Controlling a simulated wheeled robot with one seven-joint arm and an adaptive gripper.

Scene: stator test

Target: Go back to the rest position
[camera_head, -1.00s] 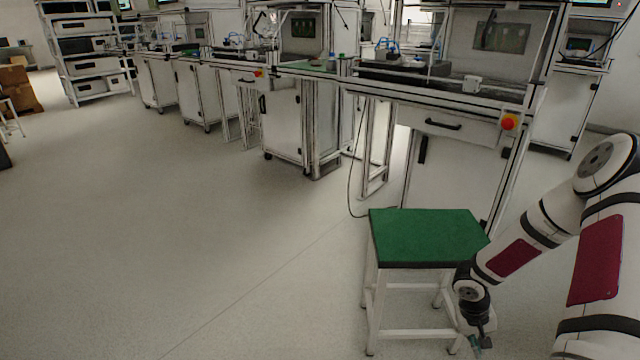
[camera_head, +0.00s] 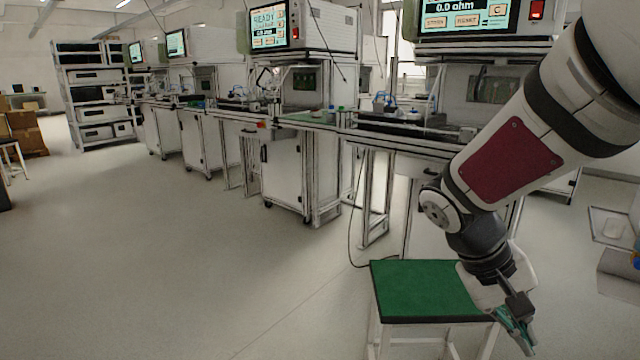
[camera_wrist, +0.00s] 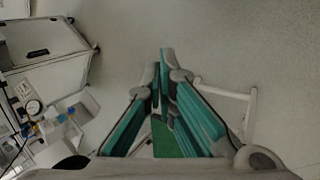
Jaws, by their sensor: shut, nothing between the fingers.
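My arm reaches in from the right in the head view and bends down at its wrist. My gripper (camera_head: 522,338) points downward at the right edge of the green-topped stool (camera_head: 420,291). The wrist view shows the gripper (camera_wrist: 163,62) with its two teal-sided fingers brought together and nothing held between them. Part of the stool's green top (camera_wrist: 163,138) shows between and behind the fingers in the wrist view.
A row of white test stations with screens (camera_head: 268,25) runs along the back. A shelf rack (camera_head: 95,95) stands at the far left. A grey bin (camera_wrist: 80,108) shows in the wrist view. The floor (camera_head: 180,250) at the left is open.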

